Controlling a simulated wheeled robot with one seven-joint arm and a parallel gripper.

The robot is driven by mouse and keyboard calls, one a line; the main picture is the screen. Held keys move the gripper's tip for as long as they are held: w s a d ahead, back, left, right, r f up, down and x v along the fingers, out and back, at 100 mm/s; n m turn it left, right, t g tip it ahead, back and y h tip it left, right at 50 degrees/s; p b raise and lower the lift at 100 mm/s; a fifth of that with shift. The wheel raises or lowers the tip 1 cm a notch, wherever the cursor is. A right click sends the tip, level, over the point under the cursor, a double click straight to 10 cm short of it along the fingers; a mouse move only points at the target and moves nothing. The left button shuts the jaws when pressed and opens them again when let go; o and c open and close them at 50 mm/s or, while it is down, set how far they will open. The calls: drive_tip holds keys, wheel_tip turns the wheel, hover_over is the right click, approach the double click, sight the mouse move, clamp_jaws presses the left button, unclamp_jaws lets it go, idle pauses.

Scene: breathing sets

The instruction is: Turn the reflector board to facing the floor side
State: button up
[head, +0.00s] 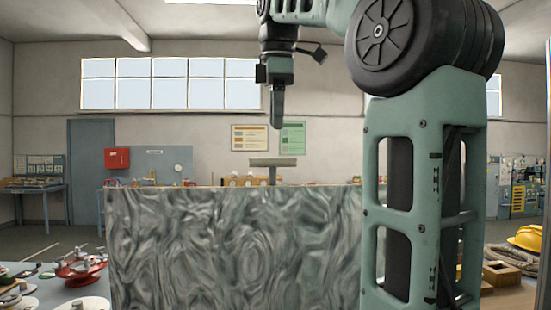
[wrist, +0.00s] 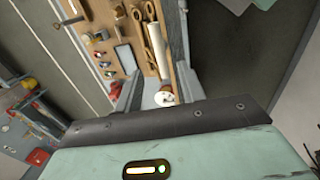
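The reflector board, seemingly the large upright panel with a swirled grey-green face (head: 235,250), stands in front of me in the head view. A T-shaped handle (head: 272,163) rises above its top edge; whether it is fixed to the panel I cannot tell. The board is not clearly recognisable in the wrist view.
A bench with a red assembly (head: 80,266) is at the left. A yellow hard hat (head: 527,238) and a brown frame (head: 513,275) are at the right. A brown board with tools (wrist: 135,40) shows in the wrist view. Open floor lies at the far left.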

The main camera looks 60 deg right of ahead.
drive_tip(key=f, duration=0.5)
drive_tip(key=w+d+f, duration=0.1)
drive_tip(key=f, duration=0.1)
drive_tip(key=shift+d+f, duration=0.1)
drive_tip(key=shift+f, duration=0.25)
clamp_jaws()
